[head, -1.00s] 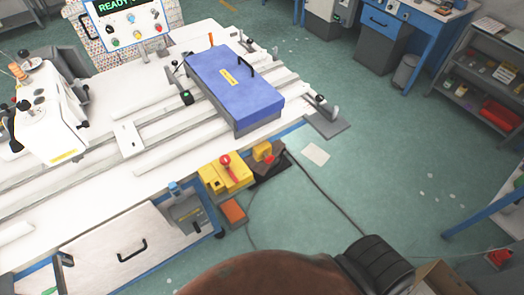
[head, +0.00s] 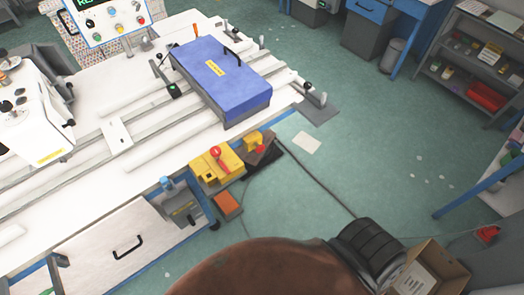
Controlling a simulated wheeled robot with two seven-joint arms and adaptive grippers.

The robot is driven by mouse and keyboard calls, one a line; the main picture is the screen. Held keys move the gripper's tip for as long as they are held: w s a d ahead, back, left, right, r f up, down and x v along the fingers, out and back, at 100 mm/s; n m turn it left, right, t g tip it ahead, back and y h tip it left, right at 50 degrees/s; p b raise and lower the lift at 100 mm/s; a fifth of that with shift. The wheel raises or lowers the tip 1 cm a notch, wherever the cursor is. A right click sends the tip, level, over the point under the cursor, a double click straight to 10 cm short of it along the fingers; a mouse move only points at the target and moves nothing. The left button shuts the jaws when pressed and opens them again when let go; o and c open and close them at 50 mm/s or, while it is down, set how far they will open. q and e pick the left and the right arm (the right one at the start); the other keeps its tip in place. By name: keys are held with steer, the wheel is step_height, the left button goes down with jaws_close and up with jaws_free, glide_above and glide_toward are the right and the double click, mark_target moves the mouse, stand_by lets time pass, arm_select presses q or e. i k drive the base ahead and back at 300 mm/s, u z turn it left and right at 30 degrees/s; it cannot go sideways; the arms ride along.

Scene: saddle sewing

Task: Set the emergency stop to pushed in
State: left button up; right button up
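A yellow box (head: 227,171) with a red knob (head: 215,152) standing up on it is at the front edge of the white machine table in the head view. Just right of it is a smaller yellow unit (head: 252,138) with a red part (head: 260,149). A control panel (head: 104,20) at the upper left also has a red button (head: 141,20) among several coloured ones. I cannot tell which red part is the emergency stop, or whether any is pushed in. Neither gripper is in view.
A blue case (head: 222,80) lies on the white machine table (head: 88,98). A brown rounded surface (head: 265,268) and a black ribbed part (head: 370,252) fill the bottom. An open cardboard box (head: 435,270) is lower right, shelves (head: 470,75) upper right. Green floor (head: 375,130) is mostly clear.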

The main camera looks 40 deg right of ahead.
mark_target(260, 148)
steer(key=z, duration=1.2)
steer(key=k, duration=0.1)
